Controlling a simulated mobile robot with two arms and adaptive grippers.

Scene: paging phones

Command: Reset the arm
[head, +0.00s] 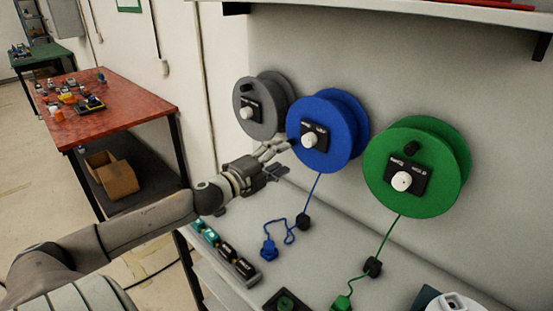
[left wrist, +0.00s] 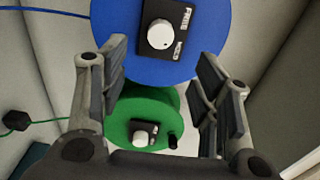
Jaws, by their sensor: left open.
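My left arm reaches in from the left in the head view. Its gripper (head: 282,158) is open and empty, just left of the blue reel (head: 345,122) and below the grey reel (head: 270,125). In the left wrist view the open fingers (left wrist: 163,95) stand either side of a gap. The blue reel (left wrist: 205,55) with its white knob shows beyond them at the top, and the green reel (left wrist: 125,105) shows between them. Whether a finger touches the blue reel I cannot tell. My right gripper is in neither view.
The green reel (head: 420,195) hangs on the wall at the right. Blue (head: 268,248) and green (head: 341,303) plugs lie on the bench (head: 330,240) below. A labelled block strip (head: 226,252) lies at its left edge. A red table (head: 140,110) stands behind at the left.

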